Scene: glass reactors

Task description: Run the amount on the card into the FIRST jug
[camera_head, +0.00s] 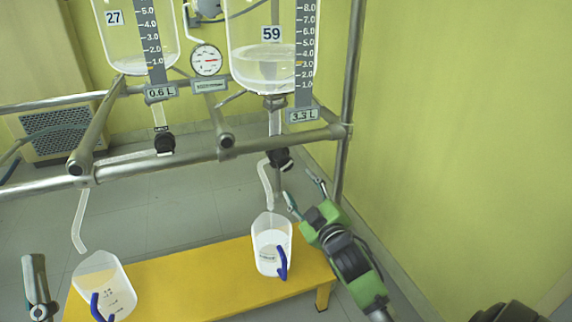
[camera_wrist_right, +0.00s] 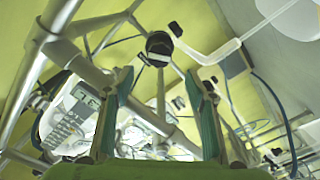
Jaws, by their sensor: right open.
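Two glass vessels hang on the frame: vessel 27 (camera_head: 115,45) at left and vessel 59 (camera_head: 262,75), with clear liquid in it, at right. Cards below them read 0.6 L (camera_head: 161,92) and 3.3 L (camera_head: 303,115). A black valve knob (camera_head: 280,158) sits on the right outlet, another knob (camera_head: 164,143) on the left. My right gripper (camera_head: 304,190) is open, below and right of the right knob. In the wrist view a black knob (camera_wrist_right: 159,45) appears beyond its fingers (camera_wrist_right: 160,95).
A yellow bench (camera_head: 190,284) carries the jugs. A dial gauge (camera_head: 206,60) sits between the vessels. A bent outlet tube (camera_head: 266,185) hangs above the right jug. A keypad device (camera_wrist_right: 70,122) shows in the wrist view.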

